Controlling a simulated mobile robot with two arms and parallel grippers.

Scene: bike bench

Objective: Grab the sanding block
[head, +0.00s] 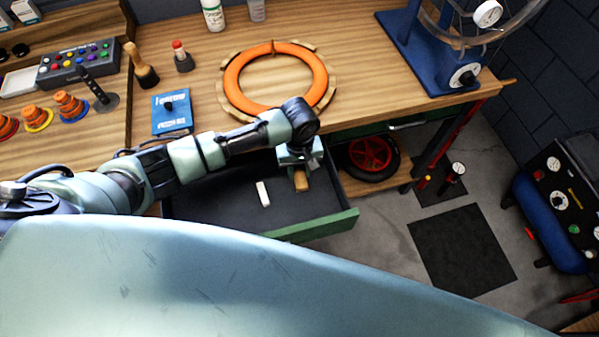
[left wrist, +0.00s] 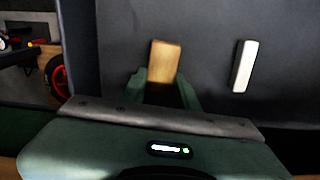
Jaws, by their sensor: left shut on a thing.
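The sanding block (head: 301,181) is a small tan block in the open drawer under the bench. It also shows in the left wrist view (left wrist: 165,62), between the fingers. My left gripper (head: 300,171) reaches down into the drawer and is shut on the block; its green fingers show in the left wrist view (left wrist: 163,85). The block's lower end is hidden by the gripper in the wrist view. I cannot tell whether the block touches the drawer floor. My right gripper is not in view.
A white stick (head: 263,193) lies on the dark floor of the drawer (head: 310,228), beside the block. The bench top above holds an orange ring (head: 233,75) and a blue box (head: 171,112). A wheel with a red hub (head: 369,154) sits on a shelf right of the drawer.

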